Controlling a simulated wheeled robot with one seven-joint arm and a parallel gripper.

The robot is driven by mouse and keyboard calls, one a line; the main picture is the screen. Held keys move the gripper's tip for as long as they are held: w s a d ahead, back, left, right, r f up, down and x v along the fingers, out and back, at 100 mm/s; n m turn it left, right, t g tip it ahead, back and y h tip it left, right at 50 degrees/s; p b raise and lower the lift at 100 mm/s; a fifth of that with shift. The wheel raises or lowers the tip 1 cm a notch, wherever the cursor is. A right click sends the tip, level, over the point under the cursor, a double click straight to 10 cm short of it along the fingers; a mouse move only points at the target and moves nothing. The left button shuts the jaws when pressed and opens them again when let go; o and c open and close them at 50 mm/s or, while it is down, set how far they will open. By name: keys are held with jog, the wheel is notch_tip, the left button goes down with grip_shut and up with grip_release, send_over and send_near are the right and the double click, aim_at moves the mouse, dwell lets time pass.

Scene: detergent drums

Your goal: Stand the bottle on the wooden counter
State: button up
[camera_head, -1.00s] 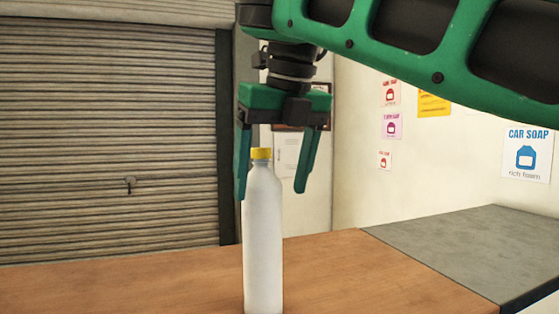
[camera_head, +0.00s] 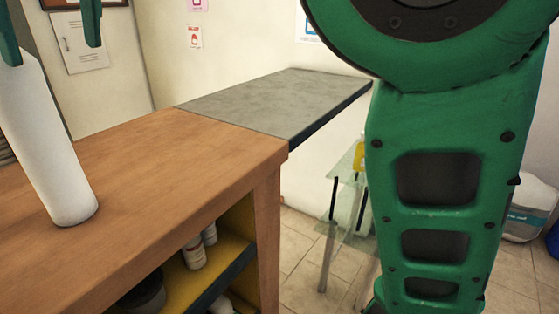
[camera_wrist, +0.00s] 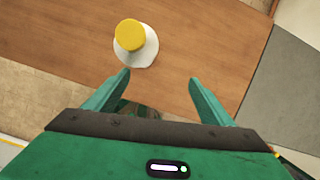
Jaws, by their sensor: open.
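The white bottle (camera_head: 42,140) stands on the wooden counter (camera_head: 180,150) at the left of the head view. Its base rests on the wood; it leans in that picture, which also looks down at a slant. Its yellow cap (camera_wrist: 130,35) shows from above in the wrist view, and is out of the head view. My gripper (camera_wrist: 160,77) is open, and nothing is between its fingers. The bottle lies beyond the fingertips, nearer the left one. In the head view only the lower fingers of my gripper (camera_head: 51,50) show, at the top left by the bottle's upper part.
A grey counter (camera_head: 270,98) joins the far right end of the wooden one. Shelves under the wooden counter hold small white bottles (camera_head: 195,253) and a dark round item (camera_head: 140,295). A glass stand (camera_head: 345,215) is right of it. Bare wood surrounds the bottle.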

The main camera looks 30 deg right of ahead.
jog(key=w+d+f+n+h, duration=0.1)
jog(key=w+d+f, duration=0.2)
jog(key=d, duration=0.4)
jog(key=w+d+f+n+g, duration=0.1)
jog(key=w+d+f+n, duration=0.2)
jog(key=d, duration=0.5)
jog(key=w+d+f+h, duration=0.1)
jog(key=w+d+f, duration=0.25)
jog(key=d, duration=0.35)
jog(key=s+d+f+n+g, duration=0.15)
jog(key=d+f, duration=0.25)
jog(key=d, duration=0.4)
jog(key=s+d+f+n, duration=0.3)
jog(key=d+f, duration=0.1)
jog(key=d, duration=0.3)
jog(key=s+d+f+n, duration=0.6)
jog(key=s+d+f, duration=0.4)
jog(key=s+d, duration=0.1)
jog(key=s+f+n, duration=0.6)
jog(key=s+f, duration=0.5)
jog(key=s, duration=0.2)
jog(key=shift+s+d+f, duration=0.3)
jog(key=shift+s, duration=0.1)
jog(key=shift+g, duration=0.25)
